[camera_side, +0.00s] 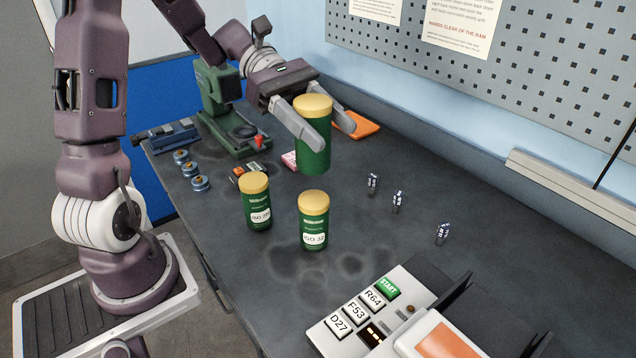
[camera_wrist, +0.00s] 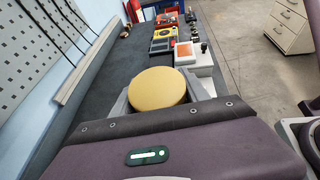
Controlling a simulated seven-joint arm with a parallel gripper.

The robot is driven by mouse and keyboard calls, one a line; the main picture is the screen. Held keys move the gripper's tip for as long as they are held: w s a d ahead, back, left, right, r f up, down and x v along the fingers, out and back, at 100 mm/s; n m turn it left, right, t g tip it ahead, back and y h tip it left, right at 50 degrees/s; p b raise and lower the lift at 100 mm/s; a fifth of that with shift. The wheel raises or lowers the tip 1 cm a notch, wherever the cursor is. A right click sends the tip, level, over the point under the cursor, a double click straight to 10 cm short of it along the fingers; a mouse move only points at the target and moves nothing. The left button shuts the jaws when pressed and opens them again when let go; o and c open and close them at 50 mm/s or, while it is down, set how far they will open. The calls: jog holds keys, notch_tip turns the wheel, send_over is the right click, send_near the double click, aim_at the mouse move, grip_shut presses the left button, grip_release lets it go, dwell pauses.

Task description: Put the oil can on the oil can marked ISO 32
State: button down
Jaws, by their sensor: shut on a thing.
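My gripper (camera_side: 304,130) is shut on a green oil can (camera_side: 313,158) with a yellow lid and holds it upright above the bench. The held can's round yellow lid also shows between the fingers in the wrist view (camera_wrist: 158,88). The oil can marked ISO 32 (camera_side: 313,222) stands upright on the bench, in front of and below the held can in the side view. Another green can (camera_side: 256,203), with a label that starts with ISO and ends unclearly, stands to its left. No label shows on the held can.
A control panel (camera_side: 372,312) with a START button stands at the front right. Several small dark pieces (camera_side: 397,202) stand to the right of the cans. Blue spools (camera_side: 190,170) and a green machine (camera_side: 222,105) are at the left. A pegboard wall (camera_side: 560,90) runs behind.

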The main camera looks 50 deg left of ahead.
aim_at(326, 167)
notch_tip(326, 167, down, 7)
jog(key=shift+f, duration=0.1)
jog(key=shift+f, duration=0.15)
jog(key=c, duration=0.6)
grip_release()
jog(key=shift+o, duration=0.2)
jog(key=shift+a+r, duration=0.3)
jog(key=shift+a, duration=0.05)
jog(key=v, duration=1.1)
jog(key=shift+a, duration=0.15)
